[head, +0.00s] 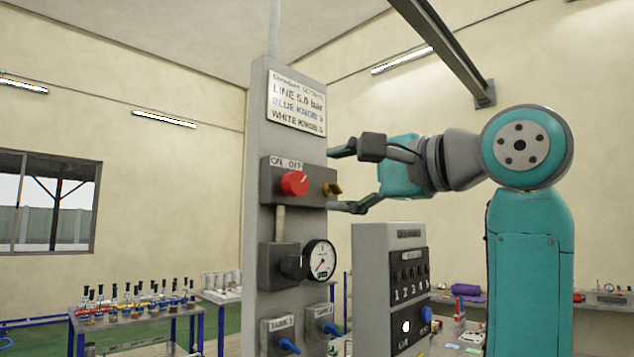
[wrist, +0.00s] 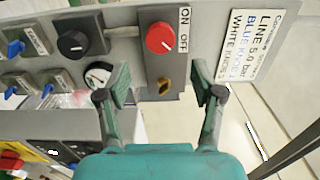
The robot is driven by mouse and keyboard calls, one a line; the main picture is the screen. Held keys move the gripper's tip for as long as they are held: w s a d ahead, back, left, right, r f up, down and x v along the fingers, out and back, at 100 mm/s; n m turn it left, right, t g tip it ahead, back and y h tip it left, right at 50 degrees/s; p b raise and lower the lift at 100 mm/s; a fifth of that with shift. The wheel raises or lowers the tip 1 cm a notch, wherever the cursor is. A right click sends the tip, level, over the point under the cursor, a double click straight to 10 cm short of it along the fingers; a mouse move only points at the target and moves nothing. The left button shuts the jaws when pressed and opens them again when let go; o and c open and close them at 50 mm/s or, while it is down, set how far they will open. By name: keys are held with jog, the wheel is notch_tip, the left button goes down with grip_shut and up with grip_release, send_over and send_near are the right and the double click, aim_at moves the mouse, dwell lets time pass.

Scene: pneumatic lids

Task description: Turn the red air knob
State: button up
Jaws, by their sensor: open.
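The red air knob (head: 294,183) sits on a dark box (head: 270,197) on the grey column, under an "ON OFF" label. In the wrist view the red knob (wrist: 160,38) lies beyond the fingertips, between their lines. My gripper (head: 343,180) is open and empty, to the right of the column in the head view. Its fingers spread above and below the height of the box. In the wrist view my gripper (wrist: 160,80) has its two fingers wide apart, with a brass fitting (wrist: 164,87) showing between them. No finger visibly touches the knob.
Below the knob are a black knob (head: 293,266), a gauge (head: 320,260) and blue tank valves (head: 289,346). A sign plate (head: 297,100) is above. A grey switch panel (head: 390,290) stands below my gripper. A bottle table (head: 135,315) is at left.

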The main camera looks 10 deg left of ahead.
jog(key=shift+v, duration=1.85)
jog(key=shift+f, duration=0.1)
